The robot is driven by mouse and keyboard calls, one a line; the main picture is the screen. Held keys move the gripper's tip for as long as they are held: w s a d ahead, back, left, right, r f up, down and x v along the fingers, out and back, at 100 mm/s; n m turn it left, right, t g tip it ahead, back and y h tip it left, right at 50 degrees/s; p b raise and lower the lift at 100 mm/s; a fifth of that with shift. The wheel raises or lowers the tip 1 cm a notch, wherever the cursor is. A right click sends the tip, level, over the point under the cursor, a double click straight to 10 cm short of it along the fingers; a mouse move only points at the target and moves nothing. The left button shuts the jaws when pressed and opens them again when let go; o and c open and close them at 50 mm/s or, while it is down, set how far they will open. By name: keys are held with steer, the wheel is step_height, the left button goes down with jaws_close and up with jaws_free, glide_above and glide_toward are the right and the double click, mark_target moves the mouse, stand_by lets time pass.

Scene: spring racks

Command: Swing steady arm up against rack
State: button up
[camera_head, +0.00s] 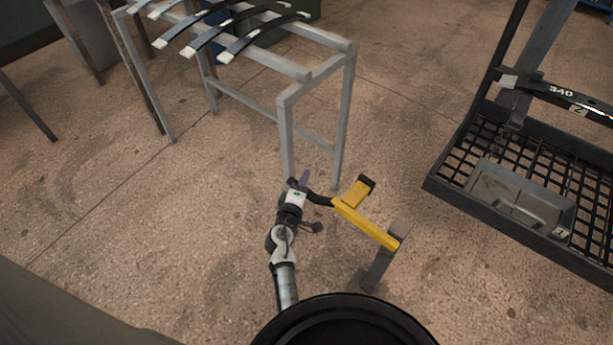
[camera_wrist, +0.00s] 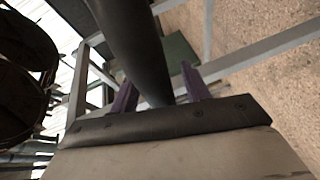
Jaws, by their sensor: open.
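The steady arm (camera_head: 365,222) is a yellow bar on a short grey post. It lies out roughly level, with a black-tipped yellow end piece (camera_head: 355,194) and a curved black handle (camera_head: 319,199) at its far left end. My gripper (camera_head: 304,181) is at that handle. In the wrist view, a thick dark rod (camera_wrist: 137,50), seemingly the handle, runs between the two purple fingers of my gripper (camera_wrist: 159,88). The fingers stand apart on either side of the rod. Contact with it cannot be told.
A grey metal rack (camera_head: 318,72) with several dark leaf springs (camera_head: 262,37) on top stands just beyond my gripper. Open floor lies at left.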

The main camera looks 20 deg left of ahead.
steer(key=shift+w, duration=0.15)
steer(key=shift+c, duration=0.5)
jaws_close()
steer(key=shift+w+r, duration=0.1)
steer(key=shift+r, duration=0.05)
